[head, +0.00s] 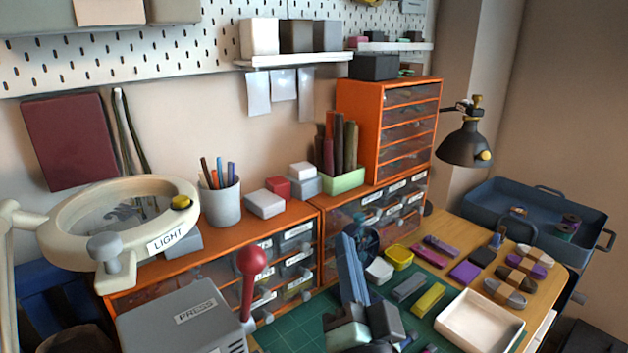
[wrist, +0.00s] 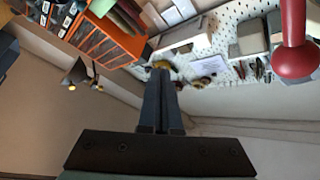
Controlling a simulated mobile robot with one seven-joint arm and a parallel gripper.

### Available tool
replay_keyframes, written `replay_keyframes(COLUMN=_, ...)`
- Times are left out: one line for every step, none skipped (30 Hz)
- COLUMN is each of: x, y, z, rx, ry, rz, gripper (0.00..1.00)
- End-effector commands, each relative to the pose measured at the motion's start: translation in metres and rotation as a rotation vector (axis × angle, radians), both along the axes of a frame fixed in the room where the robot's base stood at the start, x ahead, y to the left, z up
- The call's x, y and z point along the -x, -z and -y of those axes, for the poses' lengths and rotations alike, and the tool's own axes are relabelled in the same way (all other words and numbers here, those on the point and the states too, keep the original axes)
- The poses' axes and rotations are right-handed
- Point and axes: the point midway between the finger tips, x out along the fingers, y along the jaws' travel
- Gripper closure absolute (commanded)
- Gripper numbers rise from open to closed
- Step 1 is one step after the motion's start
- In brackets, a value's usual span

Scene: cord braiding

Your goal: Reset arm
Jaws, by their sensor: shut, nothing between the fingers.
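My gripper (head: 347,240) stands over the green cutting mat (head: 283,330) in the head view, its long blue-grey fingers pointing up. In the wrist view my gripper (wrist: 161,75) shows its two fingers together, shut and with nothing between them. The fingers look clear of everything around them. The lower part of the arm hides some of the mat and the things behind it.
A press with a red knob (head: 252,261) stands at left front; the knob shows in the wrist view (wrist: 295,50). Orange drawers (head: 360,125) stand behind. A black lamp (head: 464,147) overhangs the table.

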Motion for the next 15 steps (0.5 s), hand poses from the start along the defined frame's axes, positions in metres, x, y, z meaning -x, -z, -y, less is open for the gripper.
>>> replay_keyframes(x=0.004, y=-0.045, z=-0.012, rx=0.105, ry=0.017, rz=0.078, gripper=1.00)
replay_keyframes(x=0.008, y=-0.068, z=-0.018, rx=0.166, ry=0.034, rz=0.117, gripper=1.00)
replay_keyframes(x=0.014, y=-0.097, z=-0.025, rx=0.244, ry=0.066, rz=0.168, gripper=1.00)
replay_keyframes(x=0.020, y=-0.118, z=-0.029, rx=0.298, ry=0.091, rz=0.206, gripper=1.00)
replay_keyframes(x=0.027, y=-0.138, z=-0.033, rx=0.349, ry=0.120, rz=0.244, gripper=1.00)
replay_keyframes(x=0.038, y=-0.164, z=-0.037, rx=0.411, ry=0.164, rz=0.292, gripper=1.00)
replay_keyframes(x=0.047, y=-0.182, z=-0.040, rx=0.451, ry=0.196, rz=0.327, gripper=1.00)
replay_keyframes(x=0.056, y=-0.199, z=-0.042, rx=0.491, ry=0.233, rz=0.359, gripper=1.00)
replay_keyframes(x=0.070, y=-0.221, z=-0.044, rx=0.534, ry=0.282, rz=0.401, gripper=1.00)
replay_keyframes(x=0.080, y=-0.237, z=-0.045, rx=0.565, ry=0.321, rz=0.431, gripper=1.00)
replay_keyframes(x=0.092, y=-0.252, z=-0.045, rx=0.590, ry=0.362, rz=0.460, gripper=1.00)
replay_keyframes(x=0.108, y=-0.270, z=-0.045, rx=0.619, ry=0.417, rz=0.496, gripper=1.00)
replay_keyframes(x=0.120, y=-0.283, z=-0.045, rx=0.639, ry=0.459, rz=0.522, gripper=1.00)
replay_keyframes(x=0.133, y=-0.295, z=-0.043, rx=0.654, ry=0.503, rz=0.547, gripper=1.00)
replay_keyframes(x=0.136, y=-0.314, z=-0.042, rx=0.665, ry=0.521, rz=0.546, gripper=1.00)
